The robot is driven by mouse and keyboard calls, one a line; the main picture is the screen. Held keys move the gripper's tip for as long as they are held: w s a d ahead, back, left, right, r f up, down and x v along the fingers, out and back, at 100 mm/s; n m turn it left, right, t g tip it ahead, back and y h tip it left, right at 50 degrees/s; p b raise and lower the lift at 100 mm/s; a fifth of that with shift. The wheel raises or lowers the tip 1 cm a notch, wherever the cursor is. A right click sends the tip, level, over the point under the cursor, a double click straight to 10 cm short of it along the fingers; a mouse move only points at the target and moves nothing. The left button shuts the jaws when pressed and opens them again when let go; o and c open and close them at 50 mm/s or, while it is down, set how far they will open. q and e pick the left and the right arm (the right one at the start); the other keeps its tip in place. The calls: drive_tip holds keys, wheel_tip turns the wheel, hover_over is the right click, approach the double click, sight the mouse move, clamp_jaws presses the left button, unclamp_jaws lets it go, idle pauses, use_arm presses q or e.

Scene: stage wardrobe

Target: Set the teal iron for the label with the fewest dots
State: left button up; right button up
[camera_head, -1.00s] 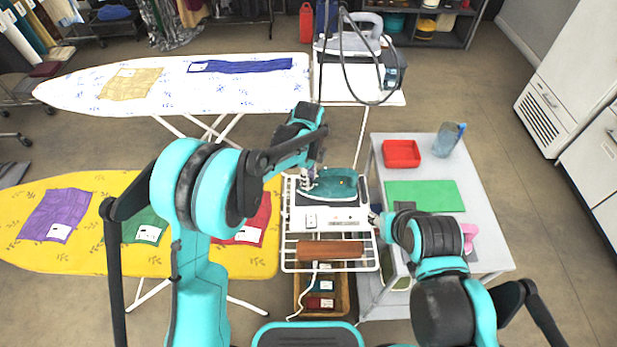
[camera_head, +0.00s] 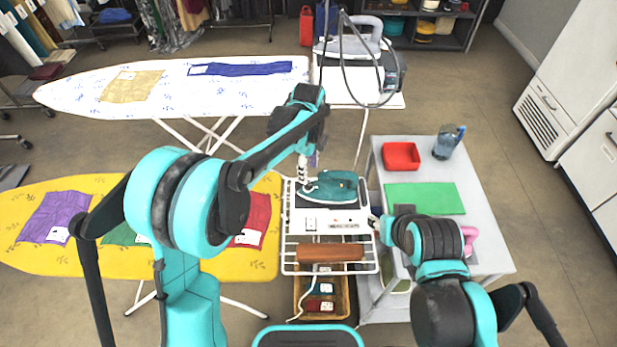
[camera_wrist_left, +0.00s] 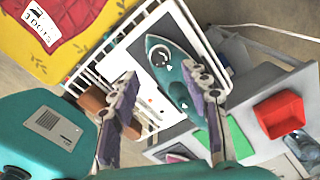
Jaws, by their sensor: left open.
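The teal iron (camera_head: 335,187) rests on a dark plate at the far end of a white wire rack; it also shows in the left wrist view (camera_wrist_left: 172,68). A pale strip with small controls (camera_head: 335,223) lies on the near side of the iron. My left gripper (camera_head: 308,165) is above the iron's left end; in the left wrist view its fingers (camera_wrist_left: 165,95) are apart with nothing between them. A red cloth (camera_head: 257,212) with a white label lies on the yellow board; its label (camera_wrist_left: 40,22) is only partly readable. My right gripper (camera_head: 376,224) is beside the rack, its fingers unclear.
The yellow ironing board (camera_head: 90,260) also bears purple (camera_head: 52,215) and green cloths. A white ironing board (camera_head: 150,75) stands behind. A grey table (camera_head: 480,235) at right holds a red tray (camera_head: 401,155), green mat (camera_head: 425,197) and blue jug (camera_head: 447,142).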

sight(307, 185)
use_arm(q)
wheel_tip(307, 185, up, 6)
idle(0.4)
drive_tip(key=s+a+r+n+t, duration=0.4)
drive_tip(key=s+a+r+n, duration=0.2)
drive_tip(key=s+a+n, duration=0.5)
drive_tip(key=s+a+f+n+t, duration=0.3)
drive_tip(key=s+a+n, duration=0.4)
drive_tip(key=s+n, duration=0.3)
drive_tip(key=shift+s+a+f+n, duration=0.25)
drive_tip(key=shift+f+n, duration=0.25)
drive_tip(key=shift+n, duration=0.6)
